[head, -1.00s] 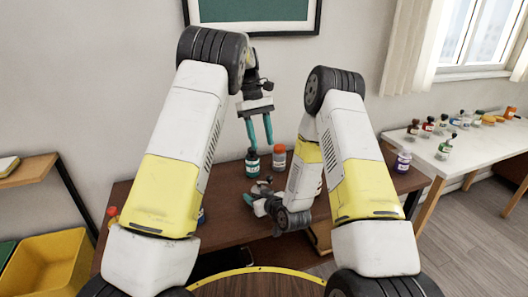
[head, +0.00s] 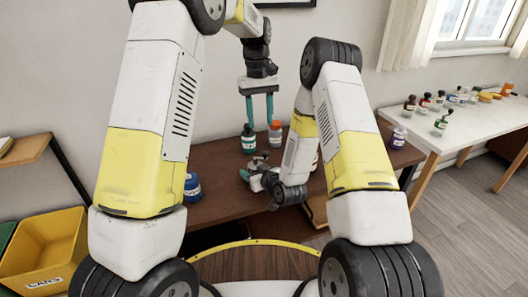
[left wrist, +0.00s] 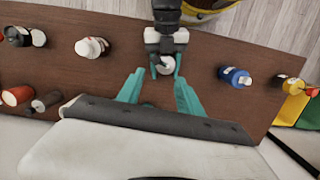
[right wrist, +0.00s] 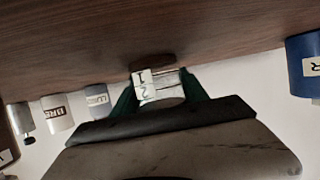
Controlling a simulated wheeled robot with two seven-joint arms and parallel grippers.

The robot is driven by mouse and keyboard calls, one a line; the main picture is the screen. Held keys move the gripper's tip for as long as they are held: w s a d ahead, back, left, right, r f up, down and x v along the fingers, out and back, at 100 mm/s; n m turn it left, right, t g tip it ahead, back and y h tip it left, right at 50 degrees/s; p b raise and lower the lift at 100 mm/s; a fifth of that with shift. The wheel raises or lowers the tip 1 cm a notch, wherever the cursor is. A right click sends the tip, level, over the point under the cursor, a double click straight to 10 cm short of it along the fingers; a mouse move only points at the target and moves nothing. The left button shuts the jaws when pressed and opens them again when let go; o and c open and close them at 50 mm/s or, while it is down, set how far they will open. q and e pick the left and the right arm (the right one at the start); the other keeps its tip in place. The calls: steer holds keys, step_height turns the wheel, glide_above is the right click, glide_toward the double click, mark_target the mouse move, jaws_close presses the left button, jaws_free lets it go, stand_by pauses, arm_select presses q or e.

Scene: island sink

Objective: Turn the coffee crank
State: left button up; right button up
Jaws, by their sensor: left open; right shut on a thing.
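The coffee grinder shows in the head view as a small grey piece (head: 262,157) at my right gripper (head: 252,176), low over the brown table. In the left wrist view a pale round knob or lid (left wrist: 165,66) shows beside the right gripper; I cannot make out the crank's shape. In the right wrist view the right gripper (right wrist: 158,90) is shut on a pale, silvery body (right wrist: 160,85) with number labels. My left gripper (head: 259,118) points down, open and empty. In the left wrist view its fingertips (left wrist: 160,77) are close to the knob, apparently above it.
A white side table (head: 465,135) holds several bottles. A yellow bin (head: 45,248) is at left.

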mark_target(265, 152)
arm_select(q)
steer(key=f, duration=0.3)
steer(key=s+d+f+m+t, duration=0.1)
steer(key=f, duration=0.3)
steer(key=f+m, duration=0.1)
steer(key=f, duration=0.3)
steer(key=shift+s+d+f+t, duration=0.2)
steer(key=shift+s+d+t, duration=0.1)
jaws_close()
